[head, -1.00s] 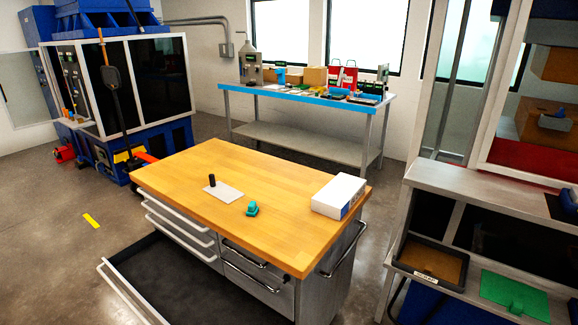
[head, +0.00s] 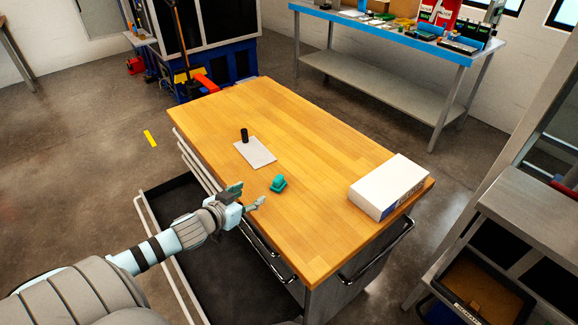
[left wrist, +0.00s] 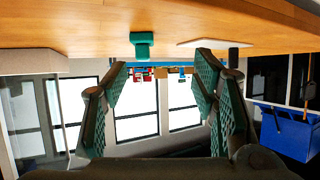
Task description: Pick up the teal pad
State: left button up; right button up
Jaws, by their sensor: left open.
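The teal pad (head: 278,183), a small block with a raised part on top, sits on the wooden tabletop (head: 315,150) near its front edge. In the left wrist view the teal pad (left wrist: 142,44) appears upside down, ahead of the fingers and between their lines. My left gripper (head: 247,196) is open and empty, just left of the pad at the bench's front edge, apart from it. Its two green ribbed fingers (left wrist: 163,78) are spread wide in the left wrist view. My right gripper is not in view.
A white sheet (head: 262,155) with a black cylinder (head: 244,135) lies behind the pad. A white box (head: 389,187) stands at the right end of the tabletop. An open drawer (head: 170,205) juts from the bench's front. The back of the tabletop is clear.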

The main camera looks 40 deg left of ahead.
aim_at(278, 178)
pick_arm(q)
jog(key=shift+w+d+r+b, duration=0.35)
jog(key=shift+w+d+r, duration=0.45)
jog(key=shift+w+r, duration=0.3)
jog(key=shift+w+d+f+h+b, duration=0.1)
jog(key=shift+w+f+h+b, duration=0.05)
jog(key=shift+w+b, duration=0.3)
jog(key=shift+w+d+f+h+b, duration=0.1)
jog(key=shift+w+f+h+b, duration=0.05)
jog(key=shift+w+b, duration=0.25)
jog(key=w+b, duration=0.1)
jog(key=w+a+f+b, duration=0.1)
jog(key=w+b, duration=0.1)
jog(key=shift+a+f+t, duration=0.15)
jog(key=shift+f+t, duration=0.15)
jog(key=b+x, duration=0.1)
jog(key=x, duration=0.3)
jog(key=d+b+x, duration=0.1)
jog(key=x, duration=0.1)
jog(key=shift+f+b, duration=0.35)
jog(key=shift+f, duration=0.1)
jog(key=shift+w, duration=0.3)
jog(key=shift+r, duration=0.1)
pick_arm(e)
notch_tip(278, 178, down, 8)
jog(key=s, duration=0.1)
